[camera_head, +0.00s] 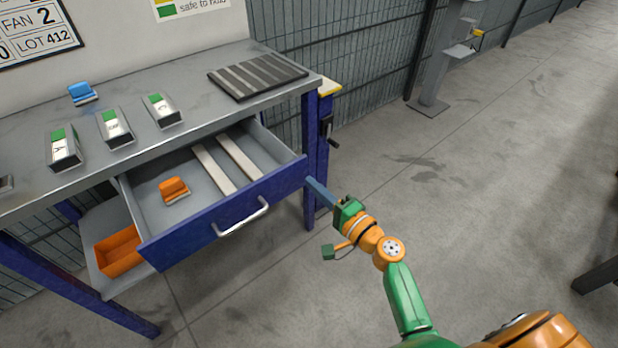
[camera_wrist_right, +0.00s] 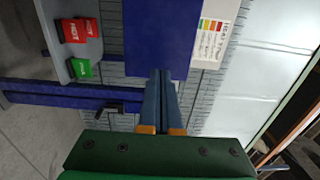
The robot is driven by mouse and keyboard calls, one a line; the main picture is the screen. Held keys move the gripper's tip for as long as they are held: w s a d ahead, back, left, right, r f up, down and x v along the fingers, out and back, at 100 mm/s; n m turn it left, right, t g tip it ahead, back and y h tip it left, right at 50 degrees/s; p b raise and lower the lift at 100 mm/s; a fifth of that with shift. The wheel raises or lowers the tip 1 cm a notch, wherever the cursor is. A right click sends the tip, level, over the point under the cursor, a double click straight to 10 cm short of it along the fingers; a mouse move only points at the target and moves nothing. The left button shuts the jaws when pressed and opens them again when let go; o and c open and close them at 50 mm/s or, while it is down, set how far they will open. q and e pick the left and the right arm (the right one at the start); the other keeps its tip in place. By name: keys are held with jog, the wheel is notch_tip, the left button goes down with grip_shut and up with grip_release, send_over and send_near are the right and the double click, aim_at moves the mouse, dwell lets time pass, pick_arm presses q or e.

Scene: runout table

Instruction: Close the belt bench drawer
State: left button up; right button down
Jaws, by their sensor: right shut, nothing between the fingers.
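The belt bench drawer (camera_head: 220,222) is blue-fronted and stands pulled out from under the grey bench top. Its silver bar handle (camera_head: 241,217) is at the middle of the front. Inside lie an orange block-like piece (camera_head: 173,190) and two pale strips (camera_head: 238,157). My right gripper (camera_head: 309,182) is shut and empty, its blue-grey fingers at the right end of the drawer front; whether they touch it is unclear. In the right wrist view the shut fingers (camera_wrist_right: 158,73) point at a blue panel (camera_wrist_right: 155,35), likely the drawer front. My left gripper is not in view.
The bench top (camera_head: 185,108) holds a slatted dark mat (camera_head: 257,76), several grey holders with green-and-white labels and a blue piece (camera_head: 82,94). A blue leg (camera_head: 311,160) stands beside the drawer. An orange bin (camera_head: 118,251) sits below.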

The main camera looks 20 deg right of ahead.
jog(key=shift+x, duration=1.1)
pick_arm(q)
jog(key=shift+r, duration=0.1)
pick_arm(e)
jog(key=shift+w, duration=0.1)
